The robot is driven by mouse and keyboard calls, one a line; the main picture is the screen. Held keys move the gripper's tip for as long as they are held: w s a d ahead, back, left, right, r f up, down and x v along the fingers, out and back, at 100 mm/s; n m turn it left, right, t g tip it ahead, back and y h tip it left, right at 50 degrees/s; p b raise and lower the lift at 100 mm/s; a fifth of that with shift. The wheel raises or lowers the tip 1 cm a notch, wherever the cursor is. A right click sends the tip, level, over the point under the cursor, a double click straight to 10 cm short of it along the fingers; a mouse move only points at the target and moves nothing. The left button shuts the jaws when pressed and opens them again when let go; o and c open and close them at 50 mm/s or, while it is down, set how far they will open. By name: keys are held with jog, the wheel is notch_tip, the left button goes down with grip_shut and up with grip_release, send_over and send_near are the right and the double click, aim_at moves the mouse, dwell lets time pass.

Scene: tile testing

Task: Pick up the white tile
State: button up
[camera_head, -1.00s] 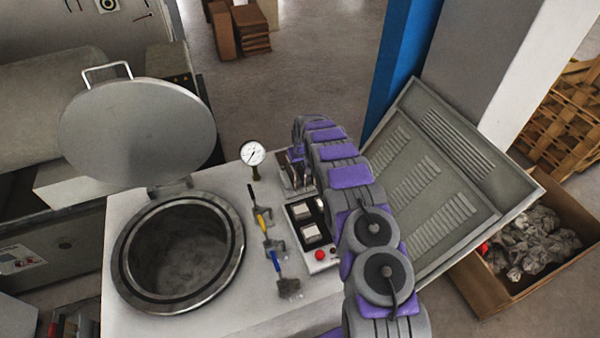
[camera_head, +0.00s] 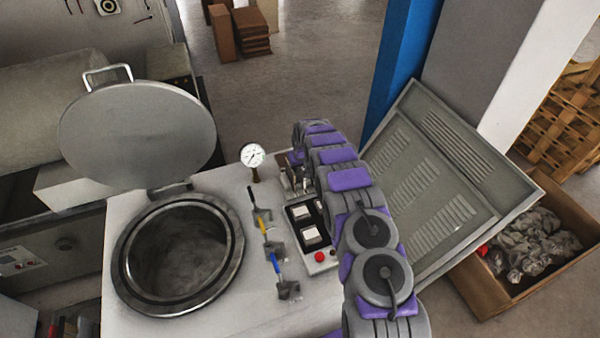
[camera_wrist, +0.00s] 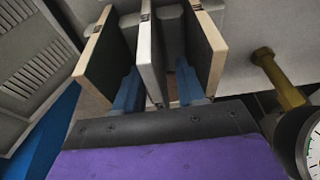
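In the wrist view, the white tile (camera_wrist: 151,55) stands on edge in the middle of a row of three. A tile with a tan edge stands on its left (camera_wrist: 98,58) and another on its right (camera_wrist: 206,45). My gripper (camera_wrist: 160,88) is open, with one blue finger on each side of the white tile. The left finger is close to the tile, and a gap shows at the right finger. I cannot tell whether either finger touches it. In the head view, the tile rack (camera_head: 291,180) is partly hidden by my arm, and my fingers cannot be made out.
A pressure gauge (camera_head: 252,156) stands close to the rack. A switch box (camera_head: 311,235) and several valve levers (camera_head: 267,229) are nearby. An open round vessel (camera_head: 180,255) with its raised lid (camera_head: 138,135) is at left. A grey panel (camera_head: 450,180) leans at right.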

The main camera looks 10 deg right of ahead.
jog(key=shift+c, duration=0.2)
grip_shut()
dwell(0.4)
